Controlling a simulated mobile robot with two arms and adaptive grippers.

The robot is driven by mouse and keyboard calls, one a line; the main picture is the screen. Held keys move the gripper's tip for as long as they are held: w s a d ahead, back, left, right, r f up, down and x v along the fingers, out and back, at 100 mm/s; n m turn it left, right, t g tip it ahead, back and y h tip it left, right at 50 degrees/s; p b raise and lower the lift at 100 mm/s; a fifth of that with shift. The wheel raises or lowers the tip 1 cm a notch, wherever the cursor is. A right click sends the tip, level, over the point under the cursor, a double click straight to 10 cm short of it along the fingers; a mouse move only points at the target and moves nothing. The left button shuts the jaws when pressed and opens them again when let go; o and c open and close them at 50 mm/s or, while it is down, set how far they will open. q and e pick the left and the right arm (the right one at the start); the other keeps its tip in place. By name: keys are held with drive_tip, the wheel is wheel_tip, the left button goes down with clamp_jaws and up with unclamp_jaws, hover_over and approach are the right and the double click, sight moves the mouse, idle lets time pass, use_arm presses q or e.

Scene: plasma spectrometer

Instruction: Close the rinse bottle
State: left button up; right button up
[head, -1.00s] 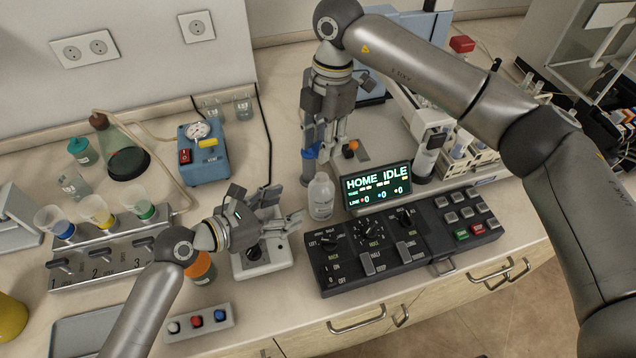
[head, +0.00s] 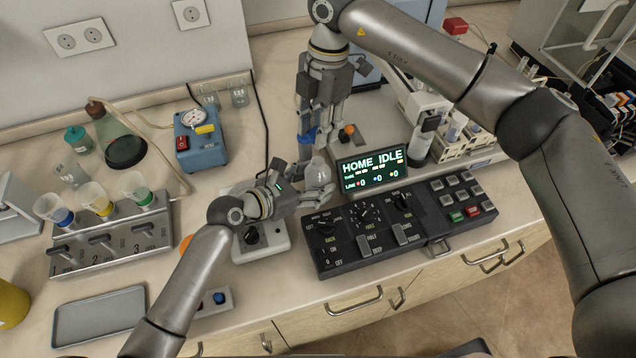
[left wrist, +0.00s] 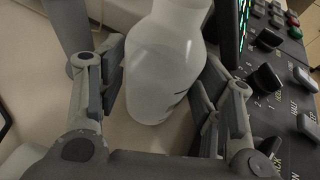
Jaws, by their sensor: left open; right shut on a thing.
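The rinse bottle (head: 319,174), a translucent white bottle, stands on the bench left of the lit display. It fills the upper middle of the left wrist view (left wrist: 163,65). My left gripper (head: 311,185) is open, with its fingers on either side of the bottle; the left wrist view shows a gap at the left finger. My right gripper (head: 316,133) points down above and behind the bottle. It is shut on a blue cap (head: 308,136), partly hidden by the fingers. The bottle's top is cut off in the left wrist view.
The display (head: 372,171) and black control panel (head: 400,223) stand close right of the bottle. A white device with a black knob (head: 259,241) lies under my left arm. The funnel rack (head: 110,238) and a grey tray (head: 99,316) are further left.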

use_arm(q)
drive_tip(key=shift+x, duration=1.1)
drive_tip(key=shift+a, duration=0.1)
drive_tip(key=c, duration=1.2)
use_arm(e)
drive_tip(key=shift+f, duration=2.55)
drive_tip(key=shift+f, duration=0.85)
drive_tip(key=shift+f, duration=0.55)
use_arm(q)
clamp_jaws()
